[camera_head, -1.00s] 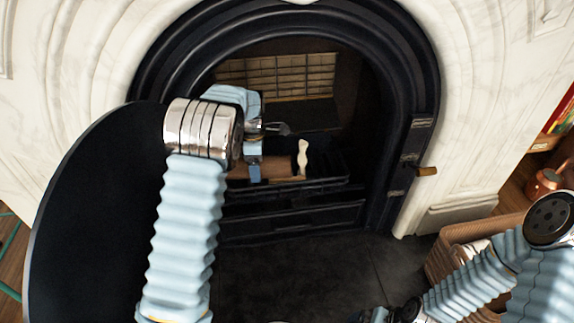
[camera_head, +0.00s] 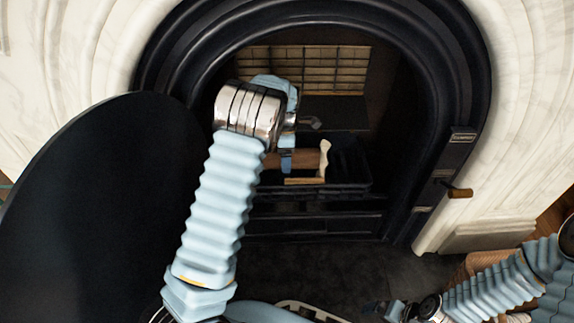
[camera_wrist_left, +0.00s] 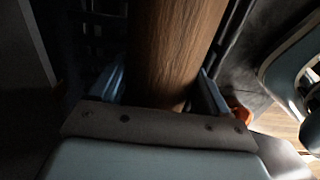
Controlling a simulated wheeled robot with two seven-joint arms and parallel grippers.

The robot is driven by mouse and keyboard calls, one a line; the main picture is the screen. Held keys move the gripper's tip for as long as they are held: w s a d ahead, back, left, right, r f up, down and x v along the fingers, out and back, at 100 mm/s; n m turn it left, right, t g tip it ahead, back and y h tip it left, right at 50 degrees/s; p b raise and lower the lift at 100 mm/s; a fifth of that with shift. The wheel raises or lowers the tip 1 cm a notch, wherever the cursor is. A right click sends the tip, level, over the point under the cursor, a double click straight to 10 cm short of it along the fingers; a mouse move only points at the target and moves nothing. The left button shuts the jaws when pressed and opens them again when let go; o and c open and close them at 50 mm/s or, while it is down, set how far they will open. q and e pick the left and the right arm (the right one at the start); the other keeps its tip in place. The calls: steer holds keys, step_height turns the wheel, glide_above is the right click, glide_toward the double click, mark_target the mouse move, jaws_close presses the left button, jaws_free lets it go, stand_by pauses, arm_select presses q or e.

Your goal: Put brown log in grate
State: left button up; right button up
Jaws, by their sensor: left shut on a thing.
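The brown log (camera_head: 300,159) has a pale cream end and lies level inside the fireplace opening, at the black grate (camera_head: 350,188). My left gripper (camera_head: 286,160) is shut on the log, a blue finger showing in front of it. In the left wrist view the log (camera_wrist_left: 178,45) shows wood grain and runs away between the two fingers (camera_wrist_left: 163,88). I cannot tell whether the log touches the grate's floor. My right gripper (camera_head: 384,308) is low in the head view, small and dark; its jaws are unclear.
A large black rounded panel (camera_head: 90,200) stands at the left of the opening. A latch with a wooden handle (camera_head: 459,192) projects at the right of the black arch. A wicker basket (camera_head: 474,268) sits at the lower right, partly behind my right arm. The dark hearth is mostly clear.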

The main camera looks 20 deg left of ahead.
arm_select(q)
steer(key=shift+f+b, duration=0.3)
steer(key=shift+f, duration=1.5)
steer(key=shift+f, duration=0.55)
steer(key=o, duration=1.4)
steer(key=shift+c, duration=0.2)
steer(key=shift+r+p, duration=1)
steer(key=shift+r, duration=3.3)
